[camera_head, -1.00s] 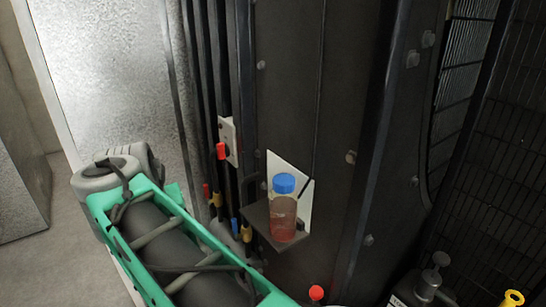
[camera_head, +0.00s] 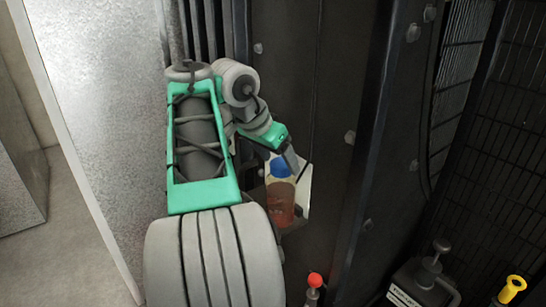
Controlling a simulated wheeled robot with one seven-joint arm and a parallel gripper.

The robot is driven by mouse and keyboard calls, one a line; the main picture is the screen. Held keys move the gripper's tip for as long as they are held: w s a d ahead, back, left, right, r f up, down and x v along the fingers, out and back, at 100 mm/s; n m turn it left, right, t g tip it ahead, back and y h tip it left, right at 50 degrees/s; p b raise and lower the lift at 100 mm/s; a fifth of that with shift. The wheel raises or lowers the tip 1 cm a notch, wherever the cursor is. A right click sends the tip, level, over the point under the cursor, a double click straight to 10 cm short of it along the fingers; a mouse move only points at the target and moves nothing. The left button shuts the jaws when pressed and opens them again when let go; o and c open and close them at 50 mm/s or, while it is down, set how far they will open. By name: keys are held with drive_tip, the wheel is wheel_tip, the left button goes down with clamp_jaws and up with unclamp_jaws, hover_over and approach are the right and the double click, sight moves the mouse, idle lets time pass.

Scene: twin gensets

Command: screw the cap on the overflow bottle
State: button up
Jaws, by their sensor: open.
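The overflow bottle (camera_head: 281,203) stands upright on a small shelf (camera_head: 297,226) fixed to the dark panel. It is clear with reddish liquid inside. The blue cap (camera_head: 280,168) sits at the top of the bottle; I cannot tell how tightly it is seated. My gripper (camera_head: 288,160) is open at the cap, reaching in from the upper left. The fingers are small and partly overlap the cap, so I cannot tell whether they touch it. My arm hides the left part of the shelf.
My arm covers the hoses and fittings left of the bottle. A red-topped fitting (camera_head: 314,280) stands below the shelf. A dark pump-like can (camera_head: 424,281) and a yellow handle (camera_head: 515,284) are at lower right. The dark panel (camera_head: 340,80) right of the bottle is clear.

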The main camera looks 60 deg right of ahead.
drive_tip(key=c, duration=1.4)
drive_tip(key=shift+w+r+m+p, duration=0.1)
drive_tip(key=shift+r+m+p, duration=0.25)
drive_tip(key=shift+p, duration=0.75)
drive_tip(key=p, duration=0.1)
drive_tip(key=m+g+p, duration=0.1)
drive_tip(key=shift+w+r+m+y+p, duration=0.1)
drive_tip(key=shift+r+m+y+p, duration=0.2)
drive_tip(key=shift+p, duration=0.1)
drive_tip(key=shift+d+f+m+g+p, duration=0.15)
drive_tip(key=shift+m+g+p, duration=0.25)
drive_tip(key=shift+m+p, duration=0.35)
drive_tip(key=shift+f+m+p, duration=0.3)
drive_tip(key=shift+p, duration=0.05)
drive_tip(key=shift+f+y, duration=0.3)
drive_tip(key=o, duration=1.4)
